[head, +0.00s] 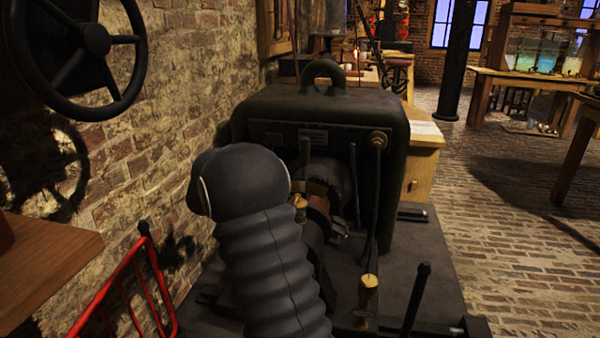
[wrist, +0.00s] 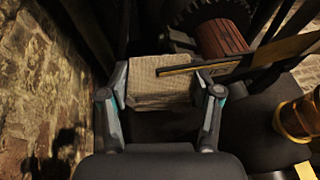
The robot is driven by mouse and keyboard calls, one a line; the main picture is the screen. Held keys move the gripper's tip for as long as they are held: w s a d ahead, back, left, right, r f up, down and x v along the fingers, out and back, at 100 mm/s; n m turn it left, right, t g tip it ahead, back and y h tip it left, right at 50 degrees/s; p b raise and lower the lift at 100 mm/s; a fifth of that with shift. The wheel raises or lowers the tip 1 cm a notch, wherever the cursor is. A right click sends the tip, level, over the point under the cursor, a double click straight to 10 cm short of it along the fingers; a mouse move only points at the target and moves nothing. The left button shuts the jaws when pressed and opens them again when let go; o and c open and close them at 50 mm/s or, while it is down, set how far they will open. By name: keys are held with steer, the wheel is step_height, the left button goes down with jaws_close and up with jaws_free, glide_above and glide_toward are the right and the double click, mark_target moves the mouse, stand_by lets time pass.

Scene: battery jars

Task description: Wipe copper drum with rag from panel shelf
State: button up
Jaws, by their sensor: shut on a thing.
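My gripper (wrist: 163,92) is shut on a folded beige rag (wrist: 158,82), one finger on each side of it in the wrist view. The copper drum (wrist: 222,38) is a reddish ribbed cylinder beyond the rag, up and to the right, beside a dark toothed rim. The rag looks apart from the drum. A dark bar with a brass edge (wrist: 250,62) crosses in front of the rag's right part. In the head view a sliver of the reddish drum (head: 318,196) shows in the dark machine; my arm hides the gripper and rag.
The dark machine housing (head: 330,112) has a lever (head: 375,195) and brass-handled parts (head: 368,294) close to my arm. A brick wall (head: 140,165) is on the left, with a black handwheel (head: 95,40) and red rail (head: 125,285). The floor on the right is open.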

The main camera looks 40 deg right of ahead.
steer(key=s+d+r+m+g+h+b, duration=0.2)
steer(key=d+m+g, duration=0.4)
steer(key=d, duration=1.2)
steer(key=shift+n, duration=0.3)
steer(key=f+b, duration=0.3)
steer(key=b, duration=0.1)
steer(key=f+b, duration=0.2)
steer(key=shift+s+f, duration=0.25)
steer(key=shift+f, duration=0.05)
steer(key=shift+f+b, duration=0.5)
steer(key=shift+f, duration=0.5)
steer(key=shift+s, duration=0.1)
